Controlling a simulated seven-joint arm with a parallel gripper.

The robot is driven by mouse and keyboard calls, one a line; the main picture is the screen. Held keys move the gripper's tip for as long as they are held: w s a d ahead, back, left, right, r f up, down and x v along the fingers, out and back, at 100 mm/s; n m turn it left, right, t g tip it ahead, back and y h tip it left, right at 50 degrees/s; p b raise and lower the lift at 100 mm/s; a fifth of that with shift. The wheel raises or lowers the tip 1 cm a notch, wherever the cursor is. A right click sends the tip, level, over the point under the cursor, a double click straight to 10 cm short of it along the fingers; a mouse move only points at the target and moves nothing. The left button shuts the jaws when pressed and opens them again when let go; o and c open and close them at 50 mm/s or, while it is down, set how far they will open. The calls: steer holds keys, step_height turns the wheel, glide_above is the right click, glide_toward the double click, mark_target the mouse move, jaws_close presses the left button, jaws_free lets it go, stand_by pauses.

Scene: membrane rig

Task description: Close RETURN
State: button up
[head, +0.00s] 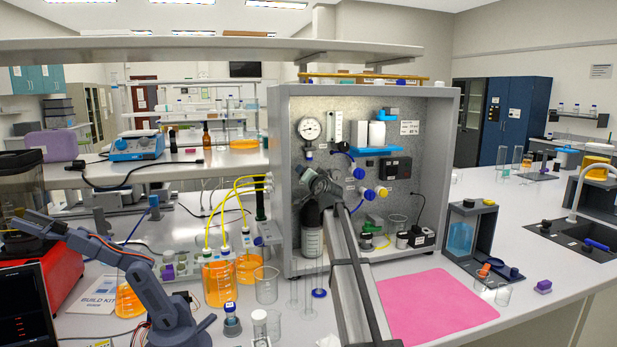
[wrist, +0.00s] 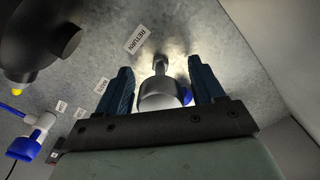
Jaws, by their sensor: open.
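The white RETURN label (wrist: 140,40) is on the grey metal panel in the wrist view. Just beside it, a grey metal fitting with a rounded, wider near end (wrist: 160,92) stands out from the panel. My gripper (wrist: 160,68) is open, with one dark blue finger on each side of this fitting. Whether either finger touches it, I cannot tell. In the head view my gripper (head: 318,183) is at the left part of the panel inside the grey cabinet (head: 276,135). My gripper and arm hide the fitting there.
Blue-and-white valve knobs (head: 368,193) sit right of my gripper, one also at the wrist view's lower left (wrist: 25,145). A dark rounded body with a yellow tip (wrist: 40,45) is at its upper left. Beakers of orange liquid (head: 219,284) stand left of the cabinet; a pink mat (head: 435,305) lies in front.

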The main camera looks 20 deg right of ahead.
steer(key=s, duration=1.3)
steer(key=shift+s, duration=0.4)
steer(key=shift+r, duration=0.1)
steer(key=w+n, duration=0.2)
steer(key=w, duration=0.2)
steer(key=w+n, duration=0.2)
steer(key=w, duration=0.3)
steer(key=w+n, duration=0.3)
steer(key=w, duration=0.2)
steer(key=shift+r, duration=0.15)
stand_by(0.3)
